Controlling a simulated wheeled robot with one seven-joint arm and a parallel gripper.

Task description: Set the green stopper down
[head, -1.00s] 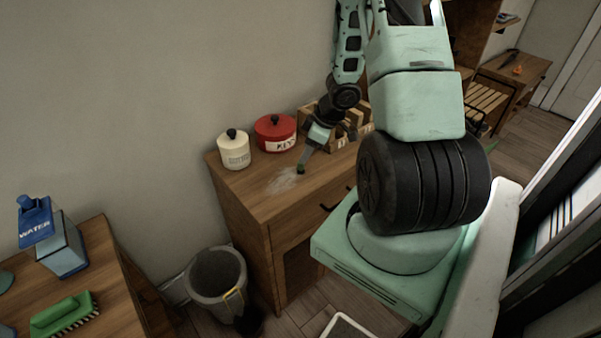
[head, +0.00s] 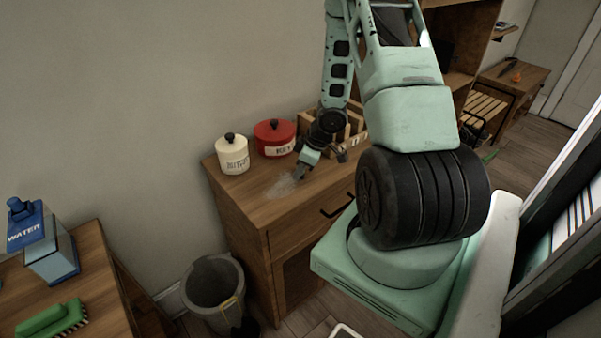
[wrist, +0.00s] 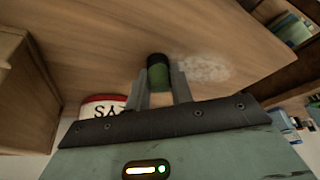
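The green stopper (wrist: 158,77), with a dark end, sits between the two fingertips of my gripper (wrist: 160,88) in the wrist view. The fingers touch it on both sides, so my gripper is shut on it. In the head view my gripper (head: 299,173) is low over the wooden cabinet top (head: 262,205), beside a pale smudge. The stopper is hard to make out there, and I cannot tell whether it touches the wood.
A cream canister (head: 233,156) and a red lidded canister (head: 274,140) stand behind. A wooden rack (head: 353,125) is close behind my wrist. A grey bin (head: 212,285) stands below on the floor. The cabinet top's front left is clear.

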